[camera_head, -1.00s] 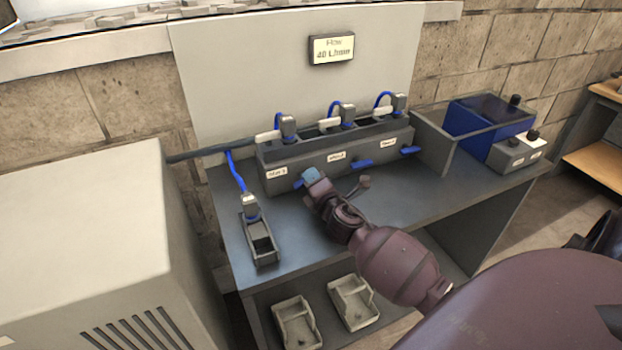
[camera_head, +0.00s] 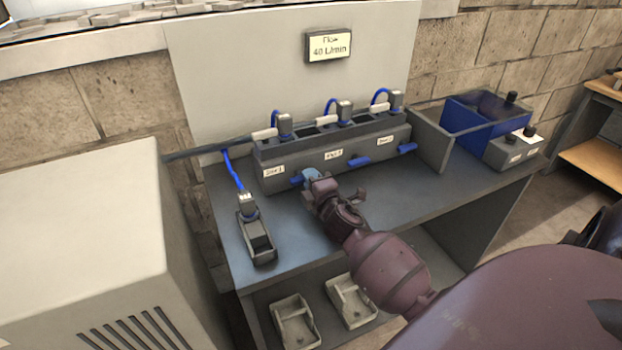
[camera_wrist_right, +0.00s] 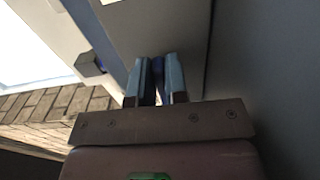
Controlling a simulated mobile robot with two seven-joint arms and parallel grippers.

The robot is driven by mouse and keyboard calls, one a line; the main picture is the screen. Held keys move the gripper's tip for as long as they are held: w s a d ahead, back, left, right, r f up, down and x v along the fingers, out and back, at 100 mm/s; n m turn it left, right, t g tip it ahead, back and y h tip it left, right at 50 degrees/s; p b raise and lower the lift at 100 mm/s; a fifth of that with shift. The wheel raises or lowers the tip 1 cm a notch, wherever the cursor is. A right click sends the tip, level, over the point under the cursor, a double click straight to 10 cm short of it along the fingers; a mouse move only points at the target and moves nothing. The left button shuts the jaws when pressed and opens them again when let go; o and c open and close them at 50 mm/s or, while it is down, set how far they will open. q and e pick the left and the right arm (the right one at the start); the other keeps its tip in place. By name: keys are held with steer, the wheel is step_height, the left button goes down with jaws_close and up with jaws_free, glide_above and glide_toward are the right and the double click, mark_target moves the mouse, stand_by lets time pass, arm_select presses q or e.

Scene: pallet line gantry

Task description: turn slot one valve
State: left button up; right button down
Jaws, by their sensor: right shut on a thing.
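The slot one valve (camera_head: 297,180) is a small blue lever on the front of the grey slot box (camera_head: 310,166), below the leftmost white label. My right gripper (camera_head: 311,174) is at this lever and shut on it, hiding part of it. In the right wrist view the dark blue lever (camera_wrist_right: 157,66) shows between the two light blue fingers of the right gripper (camera_wrist_right: 157,82). Two more blue levers, the middle one (camera_head: 359,162) and the right one (camera_head: 407,148), stick out along the box front. My left gripper is not in view.
A display (camera_head: 328,46) on the back panel reads 40 L/min. A small grey holder (camera_head: 259,247) with a blue-hosed part stands at the left of the bench (camera_head: 300,235). A blue bin (camera_head: 470,125) and a grey knob box (camera_head: 512,148) stand at the right.

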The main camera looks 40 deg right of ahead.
steer(key=c, duration=1.1)
jaws_free()
steer(key=v, duration=1)
steer(key=shift+s, duration=0.4)
